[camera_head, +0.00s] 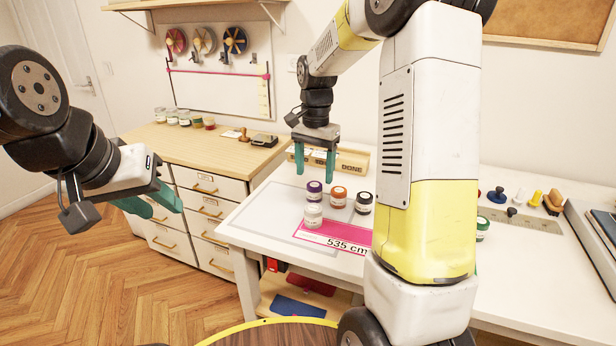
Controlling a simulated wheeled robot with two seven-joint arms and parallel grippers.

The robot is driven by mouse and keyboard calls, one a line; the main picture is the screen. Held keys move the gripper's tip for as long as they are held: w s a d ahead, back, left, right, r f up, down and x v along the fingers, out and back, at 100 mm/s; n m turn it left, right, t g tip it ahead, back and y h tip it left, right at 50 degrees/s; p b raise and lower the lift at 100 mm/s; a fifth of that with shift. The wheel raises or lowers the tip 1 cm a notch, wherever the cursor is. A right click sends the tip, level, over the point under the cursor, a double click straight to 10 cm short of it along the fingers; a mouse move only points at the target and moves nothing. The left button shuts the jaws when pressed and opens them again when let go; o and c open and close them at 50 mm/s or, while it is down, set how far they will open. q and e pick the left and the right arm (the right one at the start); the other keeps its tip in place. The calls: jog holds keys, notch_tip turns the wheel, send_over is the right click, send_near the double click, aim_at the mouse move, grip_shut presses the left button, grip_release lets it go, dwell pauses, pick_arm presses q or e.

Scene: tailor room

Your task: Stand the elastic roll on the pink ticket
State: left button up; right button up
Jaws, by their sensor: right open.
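The pink ticket (345,232), printed "535 cm", lies flat on the white table. A white roll or jar (313,216) stands upright at the ticket's left end; its base appears to overlap the ticket's edge. Behind it stand a purple-topped one (314,191), an orange-brown one (338,196) and a black one (363,203). I cannot tell for sure which is the elastic roll. My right gripper (316,176) points down, open and empty, above and behind the purple-topped one. My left gripper (162,212) is open and empty over the floor at left.
My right arm covers the table's middle. A green-labelled jar (483,229) shows beside it, with stamps and pegs (497,195) further right. A box marked "DONE" (350,163) stands at the back. A wooden drawer cabinet (205,151) stands left of the table (270,208).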

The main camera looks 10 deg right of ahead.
jog(key=s+a+r+n+t+y, duration=0.1)
jog(key=s+r+n+t, duration=0.2)
jog(key=s, duration=0.9)
jog(key=s+a+r+n+t+y, duration=0.1)
jog(key=s+r+n+t, duration=0.2)
jog(key=s+r+n, duration=0.3)
jog(key=s+r, duration=0.1)
jog(key=s, duration=0.4)
jog(key=shift+s+a+r, duration=0.15)
jog(key=shift+s, duration=0.25)
